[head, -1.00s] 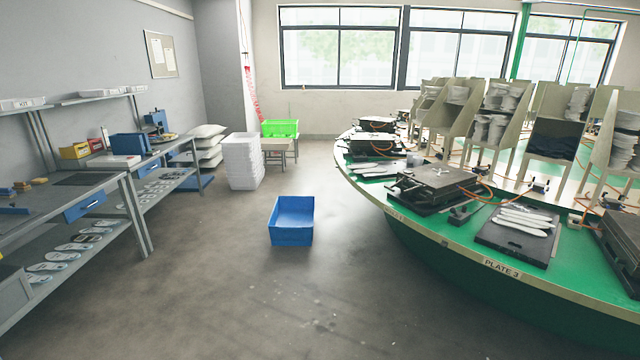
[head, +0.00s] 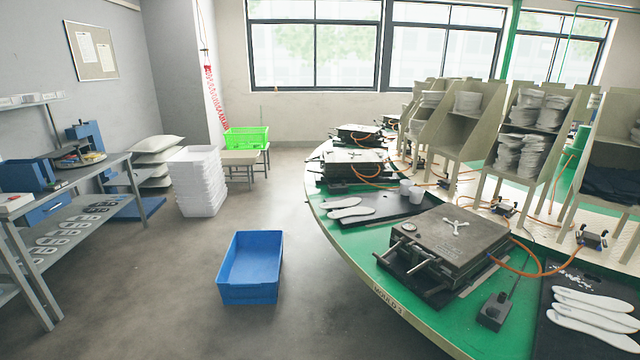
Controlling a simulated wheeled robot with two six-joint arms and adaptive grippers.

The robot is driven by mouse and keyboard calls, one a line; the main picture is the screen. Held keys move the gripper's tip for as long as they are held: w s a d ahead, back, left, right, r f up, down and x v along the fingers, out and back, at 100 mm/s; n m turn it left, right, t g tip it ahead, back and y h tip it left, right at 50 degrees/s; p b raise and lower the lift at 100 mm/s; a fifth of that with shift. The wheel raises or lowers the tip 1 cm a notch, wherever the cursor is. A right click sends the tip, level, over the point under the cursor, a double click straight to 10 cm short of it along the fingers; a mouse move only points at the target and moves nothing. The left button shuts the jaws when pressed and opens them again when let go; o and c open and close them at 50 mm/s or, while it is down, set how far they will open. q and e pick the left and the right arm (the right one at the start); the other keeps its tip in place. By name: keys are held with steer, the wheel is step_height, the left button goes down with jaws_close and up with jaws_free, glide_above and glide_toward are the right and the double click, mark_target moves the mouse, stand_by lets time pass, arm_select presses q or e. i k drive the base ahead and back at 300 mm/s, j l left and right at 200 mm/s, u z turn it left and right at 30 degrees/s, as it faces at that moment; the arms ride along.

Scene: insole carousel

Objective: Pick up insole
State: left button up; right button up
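Several white insoles (head: 592,314) lie side by side on a black plate (head: 553,342) at the lower right of the head view, on the green carousel. More white insoles (head: 349,207) lie on another black plate (head: 398,208) farther back on the carousel. Grey-black insoles (head: 60,236) lie in rows on the lower shelf of the left bench. Neither of my grippers shows in the head view.
The round green carousel table (head: 345,257) fills the right side, with a closed mould (head: 451,233) near its edge. A blue crate (head: 250,282) stands on the floor in the middle. White stacked trays (head: 199,186) stand behind. The floor around the crate is clear.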

mark_target(352, 201)
steer(key=i+l, duration=0.2)
steer(key=l, duration=0.15)
steer(key=i+l, duration=0.2)
steer(key=l, duration=0.15)
steer(key=i+l, duration=0.2)
steer(key=i+j, duration=1.1)
steer(key=j+z, duration=0.05)
steer(key=j, duration=0.05)
